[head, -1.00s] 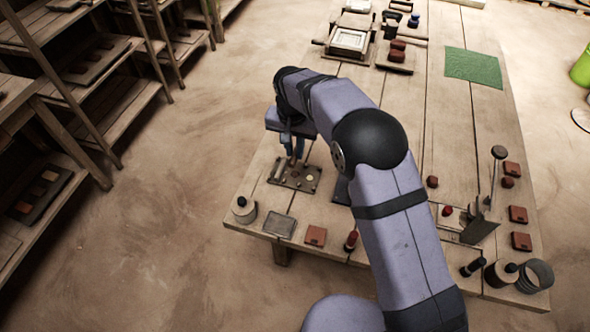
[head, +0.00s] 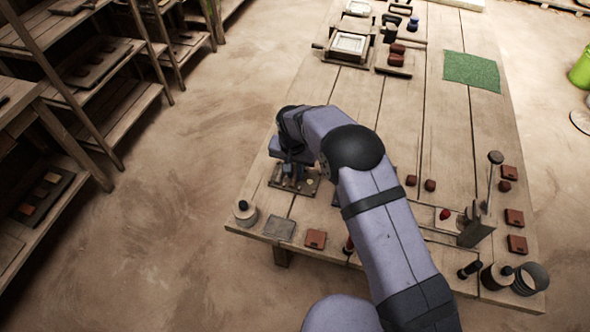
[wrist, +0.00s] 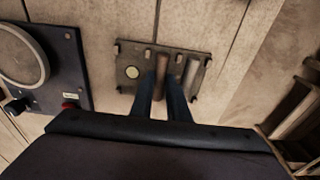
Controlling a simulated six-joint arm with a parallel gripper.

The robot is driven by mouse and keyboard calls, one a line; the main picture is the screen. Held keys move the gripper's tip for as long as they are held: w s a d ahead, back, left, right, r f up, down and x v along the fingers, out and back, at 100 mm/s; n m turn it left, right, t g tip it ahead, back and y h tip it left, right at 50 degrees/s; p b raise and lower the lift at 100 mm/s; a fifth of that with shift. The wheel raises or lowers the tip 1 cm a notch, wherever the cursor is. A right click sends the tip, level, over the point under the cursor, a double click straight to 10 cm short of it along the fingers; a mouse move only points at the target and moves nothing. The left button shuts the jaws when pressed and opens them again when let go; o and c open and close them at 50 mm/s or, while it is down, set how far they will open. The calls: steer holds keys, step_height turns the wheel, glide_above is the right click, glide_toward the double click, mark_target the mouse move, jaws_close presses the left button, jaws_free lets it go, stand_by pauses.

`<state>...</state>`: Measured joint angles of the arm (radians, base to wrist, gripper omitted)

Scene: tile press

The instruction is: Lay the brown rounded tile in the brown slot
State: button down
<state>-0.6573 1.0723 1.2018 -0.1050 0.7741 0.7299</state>
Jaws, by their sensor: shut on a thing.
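In the wrist view a grey-brown slotted tray (wrist: 205,58) lies on the table with small posts around its edge; its slot colours are hard to tell apart. My gripper (wrist: 161,84) is over the tray, its two blue fingers shut on a narrow brown piece (wrist: 161,64), seemingly the brown tile seen edge-on. I cannot tell whether it touches the tray. A pale yellow disc (wrist: 132,72) is left of the fingers, and a pale bar (wrist: 192,74) lies to the right. In the head view my gripper (head: 288,172) covers much of the tray (head: 305,188).
A dark device (wrist: 75,60) with a round plate and red button stands left of the tray in the wrist view. In the head view a lidded jar (head: 245,213), a grey square dish (head: 279,229) and a reddish block (head: 315,239) stand near the table's front edge.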

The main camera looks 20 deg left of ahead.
mark_target(294, 179)
steer(key=shift+f, duration=0.2)
steer(key=c, duration=1.7)
jaws_free()
steer(key=shift+r, duration=0.1)
steer(key=r+b, duration=0.1)
steer(key=r, duration=0.3)
steer(key=s+r+b, duration=0.1)
steer(key=r, duration=0.7)
steer(key=shift+s+r+b, duration=0.1)
steer(key=shift+s+b, duration=0.15)
steer(key=shift+b, duration=0.15)
